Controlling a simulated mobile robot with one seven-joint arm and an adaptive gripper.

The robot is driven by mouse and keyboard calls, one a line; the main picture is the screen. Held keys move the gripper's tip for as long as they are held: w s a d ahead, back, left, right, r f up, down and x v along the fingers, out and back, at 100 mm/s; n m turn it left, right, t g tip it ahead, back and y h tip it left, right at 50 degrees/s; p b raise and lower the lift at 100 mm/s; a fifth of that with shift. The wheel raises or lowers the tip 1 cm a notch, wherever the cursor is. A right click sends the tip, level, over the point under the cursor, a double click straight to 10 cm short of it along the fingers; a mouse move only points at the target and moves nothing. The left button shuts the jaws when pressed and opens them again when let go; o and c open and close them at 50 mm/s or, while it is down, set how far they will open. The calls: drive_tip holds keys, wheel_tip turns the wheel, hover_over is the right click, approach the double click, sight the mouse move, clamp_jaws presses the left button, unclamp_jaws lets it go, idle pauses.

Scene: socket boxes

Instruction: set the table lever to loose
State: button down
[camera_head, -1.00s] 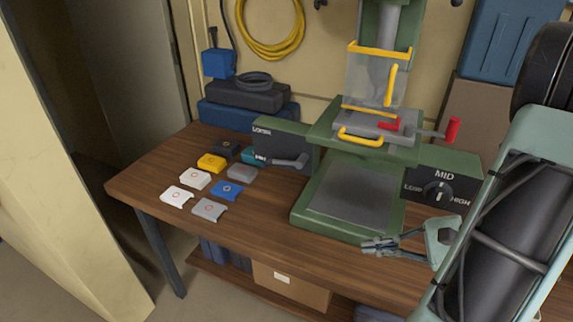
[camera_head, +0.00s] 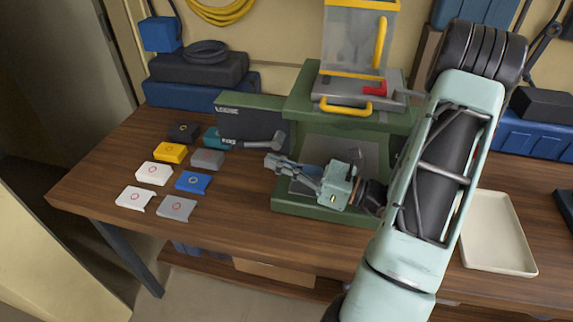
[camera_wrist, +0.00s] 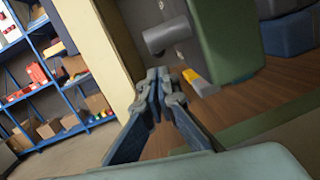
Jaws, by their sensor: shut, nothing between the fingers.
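The table lever (camera_head: 264,143) is a grey handle on the dark front of a green box (camera_head: 250,119) left of the press. My gripper (camera_head: 270,163) is shut and empty, pointing left over the press base, just below and apart from the lever's grip. In the wrist view my shut fingers (camera_wrist: 160,76) lie below a grey cylinder (camera_wrist: 165,36), which looks like the lever's grip; no contact shows.
Several small boxes, such as the blue one (camera_head: 193,182), lie to the left. A pale tray (camera_head: 497,235) lies right. The table front (camera_head: 230,235) is clear.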

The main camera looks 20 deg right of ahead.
drive_tip(key=x, duration=0.5)
drive_tip(key=shift+w, duration=0.1)
idle(0.4)
drive_tip(key=shift+a+r, duration=0.1)
